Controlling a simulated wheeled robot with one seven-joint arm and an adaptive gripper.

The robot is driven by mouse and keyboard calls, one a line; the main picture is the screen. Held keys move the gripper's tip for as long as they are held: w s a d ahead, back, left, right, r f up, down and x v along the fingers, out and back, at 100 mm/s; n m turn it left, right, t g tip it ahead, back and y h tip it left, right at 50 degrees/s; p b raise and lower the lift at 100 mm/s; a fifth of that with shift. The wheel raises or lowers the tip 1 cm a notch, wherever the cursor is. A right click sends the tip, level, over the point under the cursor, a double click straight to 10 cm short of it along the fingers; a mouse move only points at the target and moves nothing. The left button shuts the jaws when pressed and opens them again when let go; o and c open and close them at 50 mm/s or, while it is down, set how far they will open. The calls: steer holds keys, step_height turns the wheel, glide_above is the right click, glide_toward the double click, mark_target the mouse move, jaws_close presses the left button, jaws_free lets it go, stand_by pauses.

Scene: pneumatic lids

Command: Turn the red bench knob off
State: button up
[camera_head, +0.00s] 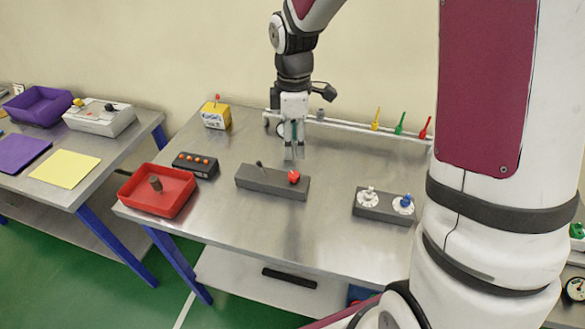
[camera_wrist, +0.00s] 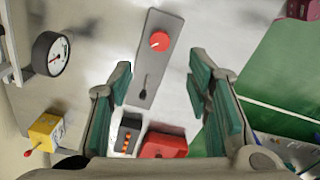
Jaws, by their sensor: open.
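The red bench knob (camera_head: 294,177) sits on the right end of a dark grey box (camera_head: 262,184) in the middle of the bench. In the wrist view the knob (camera_wrist: 160,41) is round with a pale mark on its face. A black lever (camera_wrist: 144,87) stands on the same box. My gripper (camera_head: 294,153) hangs above and just behind the box, pointing down, clear of the knob. In the wrist view its green-padded fingers (camera_wrist: 163,88) are wide apart with nothing between them.
A red tray (camera_head: 183,196) with a brown peg, a black button box (camera_head: 195,165) and a yellow box (camera_head: 216,116) stand to the left. A box with white and blue knobs (camera_head: 383,206) stands to the right. A pipe with yellow, green and red valve handles (camera_head: 400,124) runs along the back.

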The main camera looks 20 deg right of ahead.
mark_target(294, 174)
step_height(294, 174, down, 10)
steer(key=shift+f+p, duration=0.15)
steer(key=shift+p, duration=0.15)
jaws_close()
